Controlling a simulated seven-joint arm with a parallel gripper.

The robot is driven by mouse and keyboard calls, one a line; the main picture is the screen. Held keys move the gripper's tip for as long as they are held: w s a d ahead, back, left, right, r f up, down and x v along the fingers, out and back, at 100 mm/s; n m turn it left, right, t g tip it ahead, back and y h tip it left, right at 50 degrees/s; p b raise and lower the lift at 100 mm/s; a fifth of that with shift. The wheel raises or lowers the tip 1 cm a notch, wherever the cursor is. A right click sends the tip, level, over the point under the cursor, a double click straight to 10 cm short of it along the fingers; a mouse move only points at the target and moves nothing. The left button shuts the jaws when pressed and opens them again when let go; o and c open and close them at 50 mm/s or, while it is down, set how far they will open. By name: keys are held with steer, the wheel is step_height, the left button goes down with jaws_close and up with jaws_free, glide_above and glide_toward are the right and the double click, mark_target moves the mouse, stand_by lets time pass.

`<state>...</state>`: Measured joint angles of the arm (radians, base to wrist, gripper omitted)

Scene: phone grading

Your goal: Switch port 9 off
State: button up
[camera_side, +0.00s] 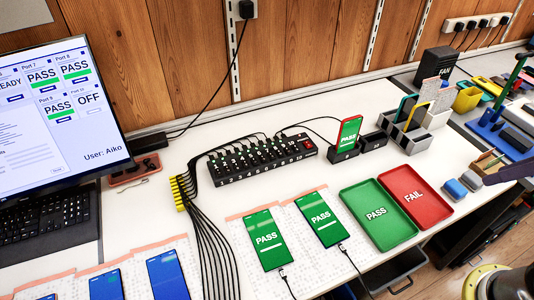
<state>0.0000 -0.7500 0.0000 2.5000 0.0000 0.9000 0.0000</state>
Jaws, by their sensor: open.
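The black port hub (262,160) lies on the white bench in the middle. Its front edge carries a row of numbers, with 9 near the right end. Small switches and plugs line its top, too small to read their positions. The monitor (60,105) at left shows Port 9 as PASS and Port 10 as OFF. Two phones with green PASS screens, one left (266,238) and one right (320,218), lie in front of the hub. I cannot make out my gripper in this view.
A green PASS tray (378,240) and red FAIL tray (441,222) lie at right. A phone stands upright in a black holder (342,154) beside the hub. Cables (205,235) run forward from a yellow clip strip (179,193). Blue-screened phones (168,274) lie at front left.

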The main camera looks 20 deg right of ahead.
jaws_close()
stand_by(1.5)
